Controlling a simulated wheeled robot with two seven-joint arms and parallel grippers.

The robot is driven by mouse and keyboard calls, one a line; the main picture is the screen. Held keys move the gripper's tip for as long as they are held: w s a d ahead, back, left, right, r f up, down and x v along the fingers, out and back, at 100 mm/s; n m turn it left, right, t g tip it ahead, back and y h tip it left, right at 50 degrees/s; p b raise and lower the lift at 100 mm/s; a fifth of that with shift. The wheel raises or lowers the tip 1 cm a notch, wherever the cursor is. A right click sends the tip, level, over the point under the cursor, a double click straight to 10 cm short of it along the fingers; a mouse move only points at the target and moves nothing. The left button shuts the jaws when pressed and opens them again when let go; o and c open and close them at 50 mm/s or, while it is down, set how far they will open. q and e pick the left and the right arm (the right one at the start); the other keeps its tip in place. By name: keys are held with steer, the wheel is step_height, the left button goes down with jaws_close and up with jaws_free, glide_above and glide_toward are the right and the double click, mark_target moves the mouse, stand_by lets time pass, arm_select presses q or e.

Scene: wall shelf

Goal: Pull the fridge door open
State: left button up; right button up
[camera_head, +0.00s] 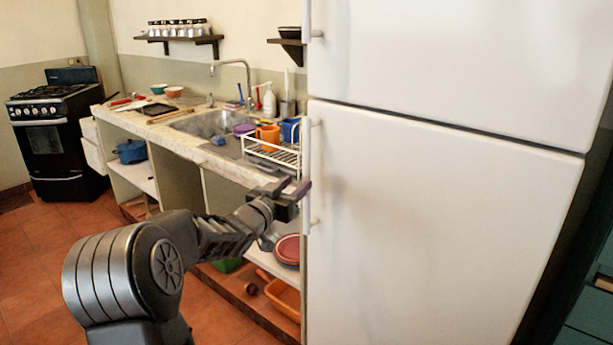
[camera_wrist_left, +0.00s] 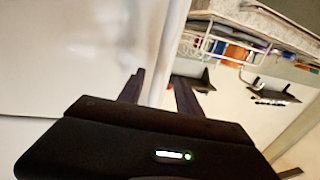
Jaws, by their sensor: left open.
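The white fridge fills the right of the head view, with an upper door (camera_head: 460,60) and a larger lower door (camera_head: 430,220). Both look closed. The lower door's long vertical white handle (camera_head: 307,150) runs along its left edge. My left gripper (camera_head: 300,189) is at that handle, around its middle height. In the left wrist view, the open fingers of my left gripper (camera_wrist_left: 158,92) stand on either side of the white handle (camera_wrist_left: 168,55). I cannot tell whether either finger touches it. My right gripper is in neither view.
Left of the fridge is a counter with a sink (camera_head: 205,123), a white dish rack (camera_head: 272,150) and open shelves below. A black stove (camera_head: 55,130) stands at the far left. The tiled floor (camera_head: 40,250) at the left is clear.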

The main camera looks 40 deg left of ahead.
mark_target(305, 177)
arm_select(q)
steer(key=w, duration=0.3)
steer(key=w+a, duration=0.1)
steer(key=w, duration=0.2)
steer(key=shift+w+a+p, duration=0.15)
steer(key=shift+w+p, duration=0.05)
steer(key=shift+p, duration=0.15)
jaws_close()
stand_by(1.1)
